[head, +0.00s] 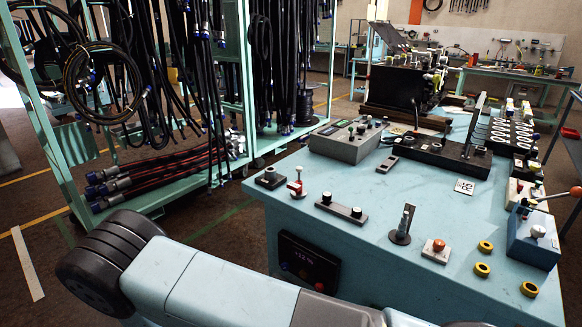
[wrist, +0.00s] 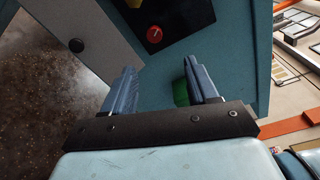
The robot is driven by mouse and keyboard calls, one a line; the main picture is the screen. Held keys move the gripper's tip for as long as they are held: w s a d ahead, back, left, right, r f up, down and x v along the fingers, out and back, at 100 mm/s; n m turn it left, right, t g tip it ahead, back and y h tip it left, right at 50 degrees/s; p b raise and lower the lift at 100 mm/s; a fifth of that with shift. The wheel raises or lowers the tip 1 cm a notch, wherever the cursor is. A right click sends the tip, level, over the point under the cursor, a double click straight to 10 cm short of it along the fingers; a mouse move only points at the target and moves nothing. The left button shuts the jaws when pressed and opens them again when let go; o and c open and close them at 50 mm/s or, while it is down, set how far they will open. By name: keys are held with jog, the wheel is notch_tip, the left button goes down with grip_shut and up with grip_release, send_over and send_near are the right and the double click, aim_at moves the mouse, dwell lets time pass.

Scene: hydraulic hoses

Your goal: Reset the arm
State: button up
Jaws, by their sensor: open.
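My arm (head: 225,285) shows in the head view as pale blue links, stretching from the dark joint at the lower left along the bottom edge, in front of the workbench (head: 385,215). My gripper (wrist: 160,66) shows in the wrist view, with two blue fingers spread apart on a dark crossbar. The space between the fingers is empty. Beyond them is a teal surface with a red round knob (wrist: 154,34) on a dark plate. A green patch (wrist: 180,92) shows beside the right finger, partly hidden by it. My gripper cannot be made out in the head view.
The bench top holds a grey control box (head: 347,138), a red button box (head: 436,251), several yellow rings (head: 482,269) and a blue lever box (head: 533,238). A hose rack (head: 245,75) stands at the left behind my arm. Open floor (head: 35,225) lies at the far left.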

jog(key=w+d+r+m+g+y, duration=0.15)
jog(key=d+r+m+g, duration=0.25)
jog(key=r+m, duration=0.45)
jog(key=w+d+r+m+g+y, duration=0.1)
jog(key=w+d+r+m+g, duration=0.1)
jog(key=d+r+m+g, duration=0.45)
jog(key=w+d+r+m+g+y, duration=0.1)
jog(key=w+d+r+m+g, duration=0.15)
jog(key=r+m, duration=0.85)
jog(key=s+d+r+m+t+y, duration=0.2)
jog(key=s+d+r+m, duration=0.2)
jog(key=r, duration=0.4)
jog(key=s+d+r+m+t+y, duration=0.1)
jog(key=s+d+r+m+y, duration=0.2)
jog(key=r+m, duration=0.3)
jog(key=s+d+r+m+t+y, duration=0.2)
jog(key=s+d+r+m, duration=0.3)
jog(key=r, duration=0.5)
jog(key=shift+s+m+t+y, duration=0.3)
jog(key=shift+s+m+y, duration=0.1)
jog(key=shift+y, duration=0.25)
